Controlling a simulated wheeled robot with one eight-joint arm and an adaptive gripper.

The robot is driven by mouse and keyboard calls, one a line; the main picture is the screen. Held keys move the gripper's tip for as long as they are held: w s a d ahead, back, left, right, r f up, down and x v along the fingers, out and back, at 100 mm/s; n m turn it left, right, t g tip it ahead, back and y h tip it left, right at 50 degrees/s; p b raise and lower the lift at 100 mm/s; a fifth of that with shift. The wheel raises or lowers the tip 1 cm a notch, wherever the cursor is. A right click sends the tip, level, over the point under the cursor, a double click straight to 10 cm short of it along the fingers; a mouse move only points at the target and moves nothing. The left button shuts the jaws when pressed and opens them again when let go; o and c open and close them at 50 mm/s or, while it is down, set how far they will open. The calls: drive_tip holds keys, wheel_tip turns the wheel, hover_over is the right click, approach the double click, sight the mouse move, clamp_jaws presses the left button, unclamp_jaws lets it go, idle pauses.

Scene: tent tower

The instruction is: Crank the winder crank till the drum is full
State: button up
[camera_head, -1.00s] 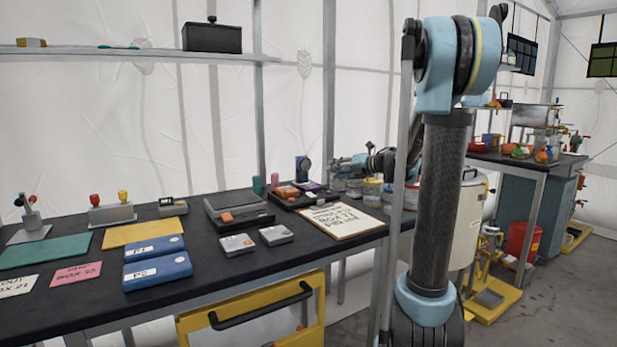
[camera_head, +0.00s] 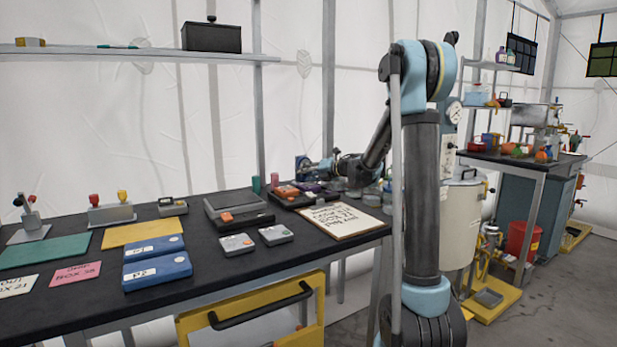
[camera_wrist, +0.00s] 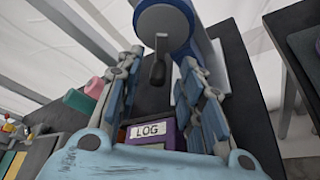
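The winder (camera_wrist: 193,18) has a round grey face with a blue rim, at the top of the wrist view. A small dark handle, which looks like the crank (camera_wrist: 157,70), hangs below the face. My gripper (camera_wrist: 160,75) is open, with its jointed fingers spread on both sides of the handle. I cannot tell whether either finger touches it. In the head view my gripper (camera_head: 303,166) is over the back of the bench, and the winder is mostly hidden behind it. How full the drum is cannot be seen.
A purple-edged box marked LOG (camera_wrist: 150,132) lies below the fingers. A green cylinder (camera_head: 256,185) and a pink cylinder (camera_head: 275,181) stand left of my gripper. A clipboard (camera_head: 343,221) lies at the bench's front right. Jars stand behind my arm.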

drive_tip(key=shift+w+a, duration=0.1)
drive_tip(key=shift+a, duration=0.05)
clamp_jaws()
drive_tip(key=shift+w+d+f+n+h, duration=0.15)
drive_tip(key=shift+n+h, duration=0.15)
drive_tip(key=shift+n, duration=0.2)
drive_tip(key=shift+w+d+n+h, duration=0.15)
drive_tip(key=shift+n+h, duration=0.15)
drive_tip(key=shift+n, duration=0.2)
drive_tip(key=shift+s, duration=0.1)
unclamp_jaws()
